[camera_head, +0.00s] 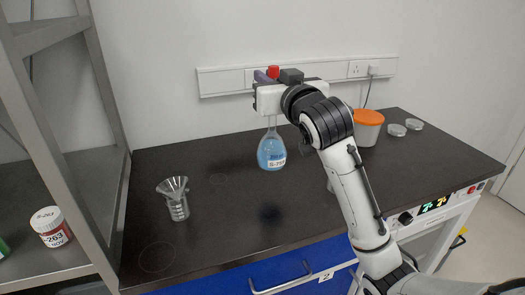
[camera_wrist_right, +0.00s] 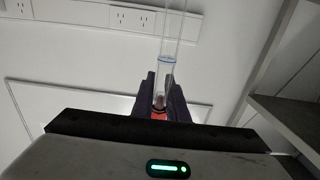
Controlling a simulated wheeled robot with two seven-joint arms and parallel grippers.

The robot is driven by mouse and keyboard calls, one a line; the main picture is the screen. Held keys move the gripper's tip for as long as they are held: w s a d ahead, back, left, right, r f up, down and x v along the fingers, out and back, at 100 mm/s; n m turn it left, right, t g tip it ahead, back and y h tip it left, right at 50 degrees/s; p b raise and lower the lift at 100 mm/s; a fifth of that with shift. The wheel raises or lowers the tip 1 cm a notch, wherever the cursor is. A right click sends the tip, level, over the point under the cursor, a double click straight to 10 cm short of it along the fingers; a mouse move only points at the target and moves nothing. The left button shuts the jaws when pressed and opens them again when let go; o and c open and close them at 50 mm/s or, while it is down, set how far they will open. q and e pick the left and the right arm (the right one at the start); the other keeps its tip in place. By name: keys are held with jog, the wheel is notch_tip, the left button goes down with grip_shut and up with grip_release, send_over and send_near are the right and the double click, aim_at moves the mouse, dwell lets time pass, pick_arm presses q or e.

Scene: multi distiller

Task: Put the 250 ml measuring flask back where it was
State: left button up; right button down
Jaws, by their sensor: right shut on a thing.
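The measuring flask (camera_head: 271,152) has a round bulb of blue liquid, a white label, a long clear neck and a red stopper (camera_head: 273,71). It hangs upright in the head view, above the black bench; a dark shadow lies on the bench below it. My right gripper (camera_head: 265,80) is shut on the upper neck, just below the stopper. In the right wrist view the clear neck (camera_wrist_right: 168,60) with a blue ring runs between the dark fingers (camera_wrist_right: 160,95), with red at its base. The label is too small to read surely. My left gripper is not in view.
A glass beaker with a funnel (camera_head: 174,197) stands left on the bench (camera_head: 215,235). Faint circles (camera_head: 157,257) mark the bench. An orange-lidded tub (camera_head: 368,126) and two small dishes (camera_head: 397,130) stand at the back right. A metal shelf (camera_head: 85,205) with a labelled jar (camera_head: 51,227) borders the left.

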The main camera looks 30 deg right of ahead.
aim_at(272, 125)
jog(key=f, duration=0.5)
jog(key=f+b, duration=0.1)
jog(key=f, duration=0.1)
jog(key=shift+s+f, duration=0.25)
jog(key=shift+f, duration=0.15)
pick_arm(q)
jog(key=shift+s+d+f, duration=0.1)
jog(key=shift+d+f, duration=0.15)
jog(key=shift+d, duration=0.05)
pick_arm(e)
jog(key=shift+f, duration=0.15)
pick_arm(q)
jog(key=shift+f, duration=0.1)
pick_arm(e)
jog(key=c, duration=1.7)
grip_release()
jog(key=shift+f, duration=0.1)
jog(key=shift+c, duration=0.2)
